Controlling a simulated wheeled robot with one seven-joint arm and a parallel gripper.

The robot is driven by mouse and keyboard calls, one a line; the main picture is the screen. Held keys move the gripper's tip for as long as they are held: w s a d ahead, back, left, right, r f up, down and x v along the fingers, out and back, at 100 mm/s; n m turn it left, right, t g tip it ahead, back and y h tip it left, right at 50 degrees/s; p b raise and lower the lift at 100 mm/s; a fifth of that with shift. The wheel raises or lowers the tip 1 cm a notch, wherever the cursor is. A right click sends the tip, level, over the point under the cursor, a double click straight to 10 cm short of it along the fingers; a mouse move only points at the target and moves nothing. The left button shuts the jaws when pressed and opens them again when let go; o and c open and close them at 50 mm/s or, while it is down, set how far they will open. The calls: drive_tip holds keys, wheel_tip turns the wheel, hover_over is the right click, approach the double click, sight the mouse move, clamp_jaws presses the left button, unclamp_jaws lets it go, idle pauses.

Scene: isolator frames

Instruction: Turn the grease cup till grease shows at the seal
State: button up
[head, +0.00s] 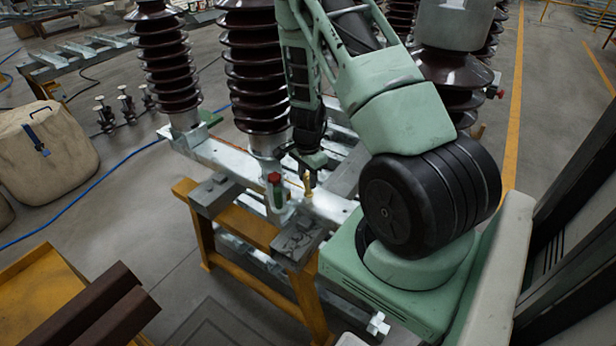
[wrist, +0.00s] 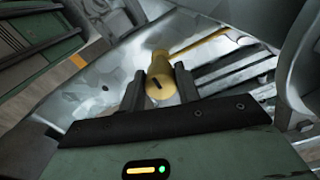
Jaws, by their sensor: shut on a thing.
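The brass grease cup (head: 307,183) stands on the galvanised steel frame (head: 334,205), near the foot of a brown insulator (head: 254,70). My gripper (head: 308,168) reaches down to it from above. In the wrist view the yellow cup (wrist: 159,80) sits between the two dark fingers of my gripper (wrist: 160,90), which are shut on it. A dark slot shows on the cup's near end. A thin yellow strip (wrist: 205,42) runs from behind the cup to the upper right; I cannot tell whether it is grease. I cannot make out the seal.
A green object with a red cap (head: 275,188) stands on the frame left of my gripper. Grey blocks (head: 299,238) rest on the yellow trestle (head: 255,232). More insulators (head: 165,60) rise close around my arm. A beige bag (head: 45,150) lies on the floor at left.

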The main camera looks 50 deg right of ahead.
drive_tip(key=shift+m, duration=0.7)
drive_tip(key=shift+w, duration=0.1)
drive_tip(key=o, duration=1)
drive_tip(key=shift+c, duration=0.2)
